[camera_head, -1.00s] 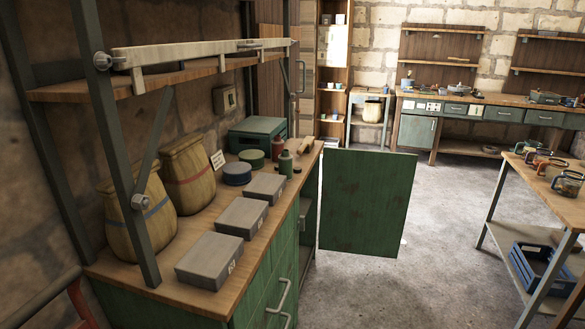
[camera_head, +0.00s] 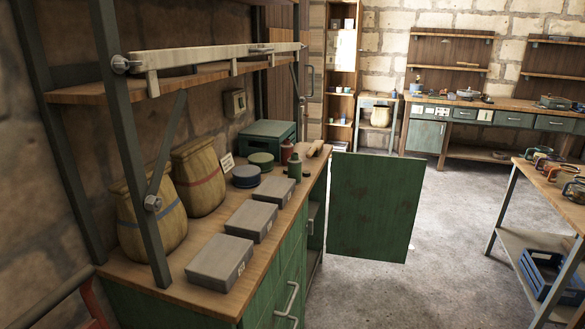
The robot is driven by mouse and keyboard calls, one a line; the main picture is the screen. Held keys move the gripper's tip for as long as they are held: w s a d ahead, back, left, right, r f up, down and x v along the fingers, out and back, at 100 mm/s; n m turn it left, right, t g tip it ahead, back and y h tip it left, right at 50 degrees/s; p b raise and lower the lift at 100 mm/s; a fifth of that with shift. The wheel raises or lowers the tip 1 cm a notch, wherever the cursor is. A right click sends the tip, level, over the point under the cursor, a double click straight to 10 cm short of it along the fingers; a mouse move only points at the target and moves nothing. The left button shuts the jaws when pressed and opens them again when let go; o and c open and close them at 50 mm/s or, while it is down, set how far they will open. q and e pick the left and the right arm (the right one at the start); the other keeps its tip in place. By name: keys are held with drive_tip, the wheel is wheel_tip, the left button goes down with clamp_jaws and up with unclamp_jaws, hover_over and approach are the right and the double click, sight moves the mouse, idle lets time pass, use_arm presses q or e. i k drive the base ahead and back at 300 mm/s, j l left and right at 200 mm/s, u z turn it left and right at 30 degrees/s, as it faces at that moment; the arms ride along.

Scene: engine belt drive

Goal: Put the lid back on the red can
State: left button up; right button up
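A small red can (camera_head: 286,152) stands upright on the wooden counter (camera_head: 187,285) at the left, toward its far end. A dark green can or bottle (camera_head: 295,166) stands just in front of it and to the right. A small dark round piece (camera_head: 306,174) lies on the counter beside the green one; I cannot tell whether it is a lid. The top of the red can is too small to tell whether it is open. Neither of my grippers is in view.
Grey boxes (camera_head: 220,262), sacks (camera_head: 153,222), a blue round tin (camera_head: 246,176), a green round tin (camera_head: 261,161) and a green case (camera_head: 268,136) share the counter. A green cabinet door (camera_head: 373,205) stands open into the floor space.

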sight(287, 147)
drive_tip(key=i+l+u, duration=0.1)
drive_tip(key=u, duration=0.25)
drive_tip(key=i+l+u, duration=0.1)
drive_tip(key=u, duration=0.25)
drive_tip(key=i+l+u, duration=0.1)
drive_tip(key=u, duration=0.3)
drive_tip(key=i+l+u, duration=0.15)
drive_tip(key=l, duration=0.5)
drive_tip(key=i+l+u, duration=0.2)
drive_tip(key=l, duration=0.45)
drive_tip(key=i+l+u, duration=0.15)
drive_tip(key=l, duration=0.55)
drive_tip(key=l+u, duration=0.2)
drive_tip(key=l, duration=0.45)
drive_tip(key=i+l, duration=0.1)
drive_tip(key=l, duration=0.5)
drive_tip(key=i+l, duration=0.1)
drive_tip(key=l, duration=0.5)
